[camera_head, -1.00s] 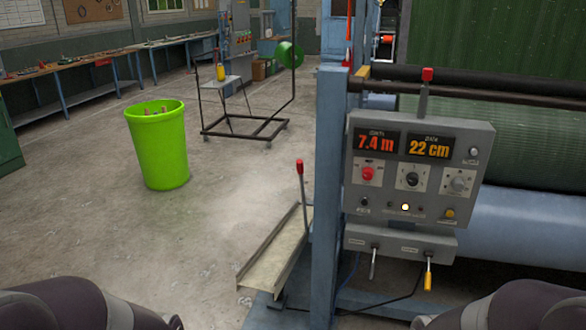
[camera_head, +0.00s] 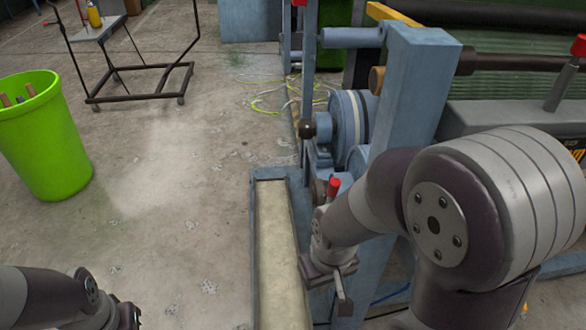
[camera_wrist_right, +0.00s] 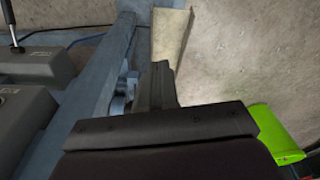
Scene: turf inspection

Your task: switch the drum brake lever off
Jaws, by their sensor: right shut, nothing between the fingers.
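The red knob (camera_head: 333,187) of a thin upright lever, probably the drum brake lever, shows behind my right wrist at the steel post. My wrist and forearm hide its shaft and base. My right gripper (camera_head: 343,292) points down, shut and empty, below and in front of the knob, over the right edge of the metal channel. The right wrist view shows its closed fingers (camera_wrist_right: 160,78); I cannot make out the red knob there. Whether the gripper touches the lever cannot be told. My left arm is at the lower left; its gripper is not visible.
The pale-floored channel (camera_head: 274,264) runs along the floor beside the blue post (camera_head: 415,85). A green bin (camera_head: 42,140) and wheeled frame (camera_head: 138,88) stand left. The floor between bin and channel is clear.

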